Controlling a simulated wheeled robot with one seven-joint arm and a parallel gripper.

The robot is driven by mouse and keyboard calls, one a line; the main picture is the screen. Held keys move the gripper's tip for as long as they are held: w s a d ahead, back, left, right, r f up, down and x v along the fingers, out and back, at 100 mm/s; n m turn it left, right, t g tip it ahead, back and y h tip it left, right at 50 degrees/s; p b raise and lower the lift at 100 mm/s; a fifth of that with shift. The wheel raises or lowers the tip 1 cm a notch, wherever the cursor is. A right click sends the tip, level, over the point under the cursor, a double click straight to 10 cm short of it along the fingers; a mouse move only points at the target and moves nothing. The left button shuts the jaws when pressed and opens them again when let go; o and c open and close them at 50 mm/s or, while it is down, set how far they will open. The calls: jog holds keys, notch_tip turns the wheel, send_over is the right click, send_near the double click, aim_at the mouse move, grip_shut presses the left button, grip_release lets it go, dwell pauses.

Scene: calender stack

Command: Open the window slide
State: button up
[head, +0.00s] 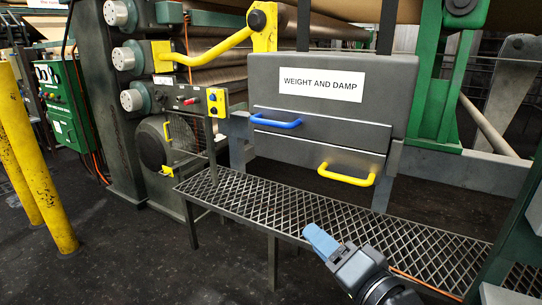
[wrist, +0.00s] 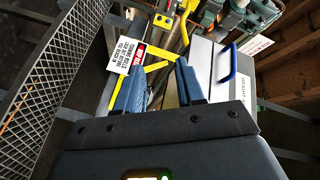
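No part is labelled as the window slide, and I cannot tell which one it is. A grey cabinet (head: 330,95) marked "WEIGHT AND DAMP" has a blue handle (head: 276,122) on its upper panel and a yellow handle (head: 346,175) on its lower panel. Left of it is a small mesh guard (head: 186,135) with a yellow handle (head: 168,150). My gripper (head: 320,240) is low in front of the cabinet, over the grating and touching neither handle. In the wrist view its blue fingers (wrist: 163,85) are apart with nothing between them. The blue handle (wrist: 228,62) shows right of them.
A metal grating platform (head: 235,192) runs below the cabinet. Yellow posts (head: 38,165) stand at the left, and a green frame (head: 440,80) stands at the right. A yellow lever (head: 210,50) reaches across above. The floor at the front left is clear.

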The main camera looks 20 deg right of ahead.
aim_at(274, 125)
jog(key=w+r+m+y, duration=0.1)
jog(key=w+r+y, duration=0.1)
jog(key=w+r, duration=0.45)
jog(key=w+r+m+y, duration=0.1)
jog(key=w+r, duration=0.3)
jog(key=r, duration=0.5)
jog(key=shift+t, duration=0.4)
jog(key=shift+r+p+x, duration=0.2)
jog(key=shift+p+x, duration=0.85)
jog(key=shift+x, duration=2.55)
jog(key=shift+a, duration=0.15)
jog(key=shift+s, duration=0.1)
grip_shut()
